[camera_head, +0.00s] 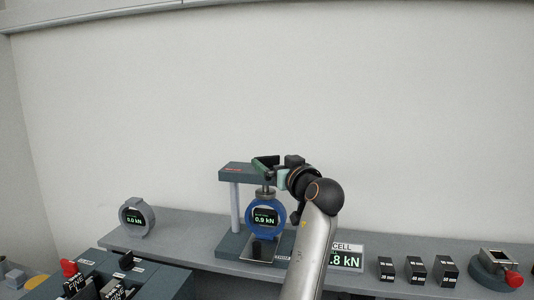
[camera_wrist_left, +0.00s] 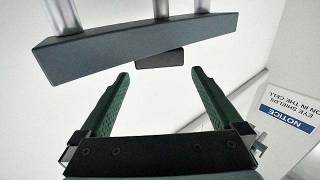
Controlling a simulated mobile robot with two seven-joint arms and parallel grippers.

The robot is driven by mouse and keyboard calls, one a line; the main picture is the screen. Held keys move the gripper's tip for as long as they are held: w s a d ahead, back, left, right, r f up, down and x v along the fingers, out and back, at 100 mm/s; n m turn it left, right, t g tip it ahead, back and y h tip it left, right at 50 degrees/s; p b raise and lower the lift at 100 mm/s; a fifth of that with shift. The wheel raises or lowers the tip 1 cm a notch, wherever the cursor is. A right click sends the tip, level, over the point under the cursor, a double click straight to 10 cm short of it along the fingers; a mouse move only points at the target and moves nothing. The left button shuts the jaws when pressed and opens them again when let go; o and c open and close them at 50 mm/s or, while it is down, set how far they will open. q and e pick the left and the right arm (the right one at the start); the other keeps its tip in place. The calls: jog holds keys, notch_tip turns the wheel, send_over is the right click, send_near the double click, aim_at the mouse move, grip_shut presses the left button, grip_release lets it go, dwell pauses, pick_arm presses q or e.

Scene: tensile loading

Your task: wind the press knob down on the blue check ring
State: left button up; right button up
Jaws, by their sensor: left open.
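The blue check ring (camera_head: 281,214) stands upright in the press, under the press crossbeam (camera_head: 234,173); its display reads 0.9 kN. My left gripper (camera_head: 268,163) is at the top of the press, its arm rising from below and hiding the press's right side. In the left wrist view, which is upside down, the left gripper (camera_wrist_left: 160,74) is open, with its green fingers spread. A dark block, seemingly the press knob (camera_wrist_left: 160,58), shows between and just beyond the fingertips, against the crossbeam (camera_wrist_left: 130,48). No contact shows. The knob is hidden in the head view.
A grey ring gauge (camera_head: 149,217) reading 0.0 kN stands left on the grey shelf (camera_head: 190,243). A partly hidden CELL display (camera_head: 346,258), several dark blocks (camera_head: 416,270) and a fixture with a red knob (camera_head: 495,268) are to the right. A control console (camera_head: 150,284) is at lower left.

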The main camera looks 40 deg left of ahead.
aim_at(267, 158)
pick_arm(q)
jog(key=p+x, duration=0.1)
jog(key=x, duration=0.4)
jog(key=shift+w+a, duration=0.15)
jog(key=shift+a, duration=0.1)
jog(key=c, duration=1.1)
jog(key=shift+o, duration=0.2)
jog(key=shift+t, duration=0.3)
